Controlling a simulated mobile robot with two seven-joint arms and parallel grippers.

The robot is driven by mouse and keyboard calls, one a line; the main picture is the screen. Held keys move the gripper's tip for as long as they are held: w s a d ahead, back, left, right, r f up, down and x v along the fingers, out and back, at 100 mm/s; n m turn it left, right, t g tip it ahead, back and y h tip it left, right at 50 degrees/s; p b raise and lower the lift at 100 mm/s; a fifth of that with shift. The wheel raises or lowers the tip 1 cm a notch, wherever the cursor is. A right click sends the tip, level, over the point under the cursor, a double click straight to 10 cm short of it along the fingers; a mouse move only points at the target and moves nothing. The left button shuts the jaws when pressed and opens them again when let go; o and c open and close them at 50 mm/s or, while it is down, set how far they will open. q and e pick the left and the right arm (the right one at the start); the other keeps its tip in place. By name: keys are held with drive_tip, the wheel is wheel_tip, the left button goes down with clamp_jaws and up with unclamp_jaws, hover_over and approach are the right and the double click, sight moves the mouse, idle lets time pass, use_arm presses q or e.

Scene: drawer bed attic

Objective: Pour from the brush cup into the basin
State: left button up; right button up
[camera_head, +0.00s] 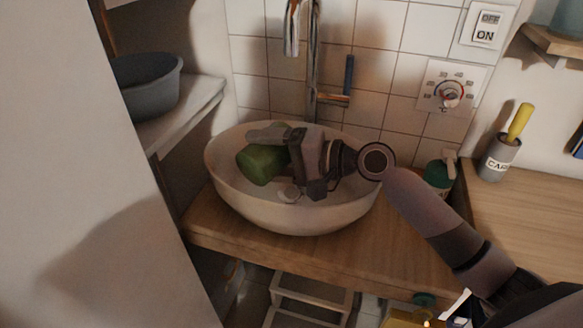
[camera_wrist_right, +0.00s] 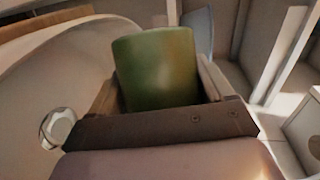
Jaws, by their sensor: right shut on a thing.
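The white basin (camera_head: 300,218) stands on a wooden counter under the tap. My right gripper (camera_head: 283,152) is over the basin, coming from the right, and is shut on the green cup (camera_head: 262,165). The cup looks tilted inside the basin's outline; its mouth is hidden and I cannot tell whether it touches the basin. In the right wrist view the cup (camera_wrist_right: 157,68) sits between the fingers, with the basin's pale wall (camera_wrist_right: 45,80) at the left. A small pale round thing (camera_head: 289,191) lies in the basin, perhaps the drain. My left gripper is not in view.
The tap (camera_head: 314,60) rises behind the basin. A green bottle (camera_head: 440,174) stands right of it, and a grey cup with a yellow handle (camera_head: 499,157) on the right counter. A grey bowl (camera_head: 148,87) sits on the left shelf. A stool (camera_head: 310,295) is below.

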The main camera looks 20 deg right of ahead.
drive_tip(key=shift+w+d+f+m+y+b, duration=0.15)
drive_tip(key=shift+d+f+m+y+b, duration=0.15)
drive_tip(key=shift+m+b, duration=0.35)
idle(0.8)
